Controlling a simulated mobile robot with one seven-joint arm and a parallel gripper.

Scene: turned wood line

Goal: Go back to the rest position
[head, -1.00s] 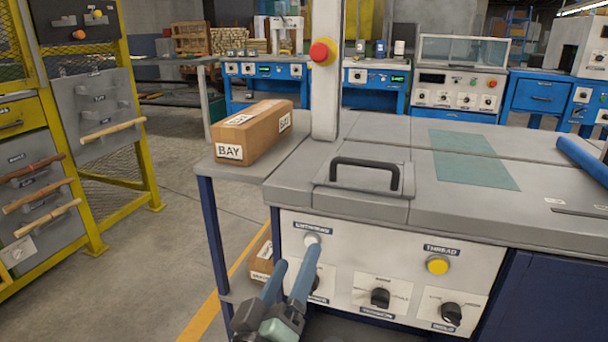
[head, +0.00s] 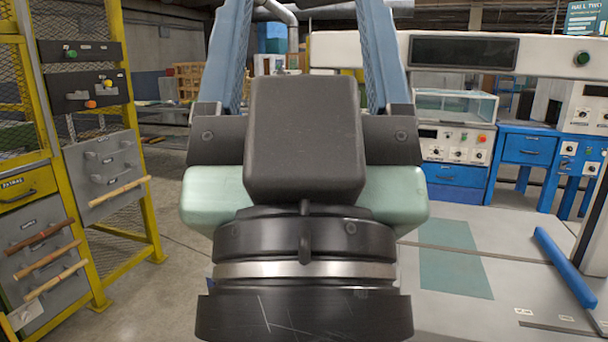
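My gripper (head: 305,45) is raised close in front of the head camera, its two blue fingers pointing up. The fingers stand well apart, with only background between them, so it is open and empty. The fingertips run out of the top of the picture. My gripper's dark body and pale green sides fill the middle of the view. They hide the left part of the grey workbench, where the cardboard box, black handle and control panel are not visible.
The bench top (head: 480,325) bears a teal mat (head: 455,258) and a blue roll (head: 565,265). A white beam (head: 545,55) with a dark display and green button spans above. A yellow rack (head: 140,180) with wooden rods stands left. Floor between rack and bench is clear.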

